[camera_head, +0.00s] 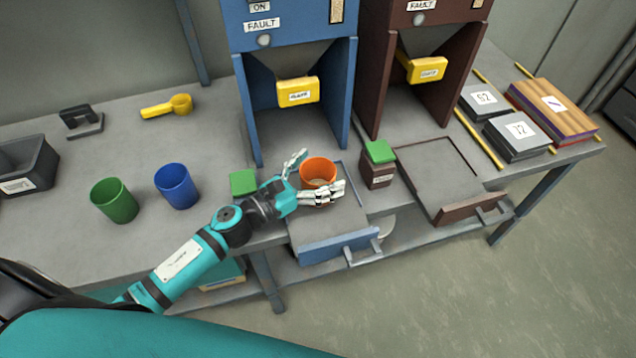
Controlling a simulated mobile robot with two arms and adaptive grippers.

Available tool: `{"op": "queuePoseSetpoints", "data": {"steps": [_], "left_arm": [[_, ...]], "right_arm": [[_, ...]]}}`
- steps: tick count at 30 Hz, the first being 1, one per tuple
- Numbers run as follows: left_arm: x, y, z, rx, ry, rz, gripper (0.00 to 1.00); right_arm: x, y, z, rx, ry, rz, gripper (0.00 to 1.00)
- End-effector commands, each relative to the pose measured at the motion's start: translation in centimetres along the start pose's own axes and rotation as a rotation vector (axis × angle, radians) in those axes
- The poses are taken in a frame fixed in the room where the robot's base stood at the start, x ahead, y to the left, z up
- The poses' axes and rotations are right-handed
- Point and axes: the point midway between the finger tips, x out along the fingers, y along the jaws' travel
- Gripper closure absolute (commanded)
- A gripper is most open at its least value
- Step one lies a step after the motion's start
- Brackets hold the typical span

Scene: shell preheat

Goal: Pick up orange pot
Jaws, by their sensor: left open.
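The orange pot (318,170) stands upright near the back of the blue machine's pulled-out tray (325,226). My left gripper (318,177) is open at the pot. One finger is at the pot's left side and the other lies across its front, hiding its lower part. I cannot tell whether the fingers touch the pot. My right gripper is not in the picture.
A green-lidded jar (378,168) stands close to the right of the pot. A green block (243,183) is beside my left wrist. The blue machine (292,40) rises behind. A blue cup (176,187) and a green cup (114,201) stand to the left.

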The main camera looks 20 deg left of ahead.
Motion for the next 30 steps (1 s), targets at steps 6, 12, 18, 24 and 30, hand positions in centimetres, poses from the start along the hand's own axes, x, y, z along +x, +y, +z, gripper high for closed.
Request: {"op": "queuePoseSetpoints", "data": {"steps": [6,12,18,24,30], "left_arm": [[-0.05,0.0,-0.02,0.0,0.0,0.0,0.21],[-0.06,0.0,-0.02,0.0,0.0,0.0,0.47],[-0.07,0.0,-0.01,0.0,0.0,0.0,0.73],[-0.05,0.0,0.07,0.0,-0.001,0.0,0.87],[-0.04,0.02,0.74,0.003,-0.002,-0.001,0.87]], "right_arm": [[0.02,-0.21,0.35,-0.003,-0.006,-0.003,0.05],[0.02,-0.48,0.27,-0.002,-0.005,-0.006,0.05],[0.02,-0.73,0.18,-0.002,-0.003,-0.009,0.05],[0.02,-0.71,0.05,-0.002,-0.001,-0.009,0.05],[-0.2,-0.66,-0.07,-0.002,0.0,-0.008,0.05]]}}
